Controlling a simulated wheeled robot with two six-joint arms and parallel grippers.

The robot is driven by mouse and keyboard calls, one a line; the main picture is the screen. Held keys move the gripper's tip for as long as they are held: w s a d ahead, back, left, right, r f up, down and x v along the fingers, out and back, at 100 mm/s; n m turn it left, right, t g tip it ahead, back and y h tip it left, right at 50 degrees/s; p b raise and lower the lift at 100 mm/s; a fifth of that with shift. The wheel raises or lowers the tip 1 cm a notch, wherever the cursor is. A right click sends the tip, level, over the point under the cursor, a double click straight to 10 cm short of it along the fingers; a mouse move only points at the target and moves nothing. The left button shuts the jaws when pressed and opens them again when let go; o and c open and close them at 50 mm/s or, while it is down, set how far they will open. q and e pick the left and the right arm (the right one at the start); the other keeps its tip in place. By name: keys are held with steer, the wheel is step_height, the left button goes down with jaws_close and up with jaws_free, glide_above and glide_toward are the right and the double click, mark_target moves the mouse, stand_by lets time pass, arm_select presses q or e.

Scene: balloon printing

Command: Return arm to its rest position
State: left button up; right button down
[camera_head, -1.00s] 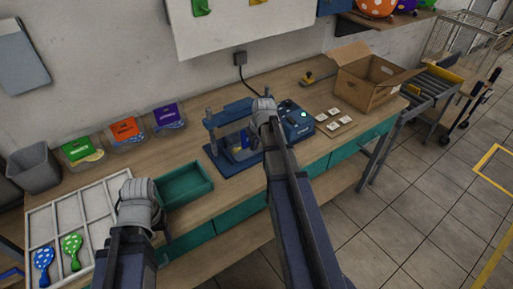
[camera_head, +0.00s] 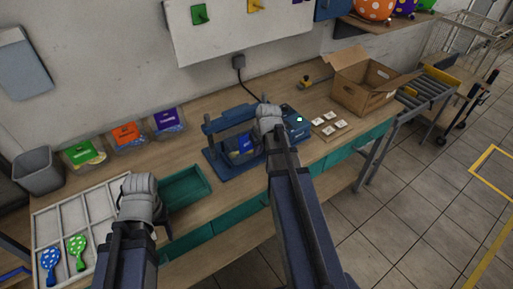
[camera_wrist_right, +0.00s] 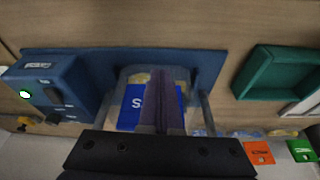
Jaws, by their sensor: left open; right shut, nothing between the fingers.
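My right gripper (camera_head: 268,118) is over the blue press (camera_head: 220,165), in front of its control box (camera_head: 297,122). In the right wrist view the right gripper (camera_wrist_right: 162,88) is shut and empty, its fingers in front of a blue printed piece (camera_wrist_right: 131,108) on the press. The press's blue base (camera_wrist_right: 205,65) and the control box (camera_wrist_right: 48,90) with a lit button also show there. My left gripper (camera_head: 160,222) is open beside the green tray (camera_head: 205,178); its fingers are mostly hidden by the wrist.
A divided white tray (camera_head: 62,212) holds a blue and a green dotted balloon at the left. Bins with coloured labels (camera_head: 125,135) line the wall. White cards (camera_head: 329,130) and an open cardboard box (camera_head: 365,95) stand right of the press.

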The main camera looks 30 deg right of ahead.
arm_select(q)
step_height(320, 180, up, 5)
steer(key=p, duration=0.3)
steer(key=shift+d+f+p, duration=0.1)
steer(key=shift+p, duration=0.2)
arm_select(e)
steer(key=v, duration=0.5)
steer(key=shift+s+d, duration=0.1)
steer(key=shift+s, duration=0.05)
arm_select(q)
step_height(320, 180, down, 4)
steer(key=b, duration=0.3)
steer(key=shift+b, duration=0.35)
arm_select(e)
steer(key=s+a+f+n+g, duration=0.1)
steer(key=s+a, duration=0.3)
steer(key=a, duration=0.5)
steer(key=s+a+f+n+g+h, duration=0.1)
steer(key=s+a, duration=0.4)
steer(key=a, duration=0.5)
steer(key=s+a+f+n+g, duration=0.1)
steer(key=s+a, duration=0.3)
steer(key=a, duration=0.5)
steer(key=shift+s+a+f+n+g, duration=0.15)
steer(key=shift+a+f+n+g, duration=0.2)
steer(key=shift+f, duration=0.4)
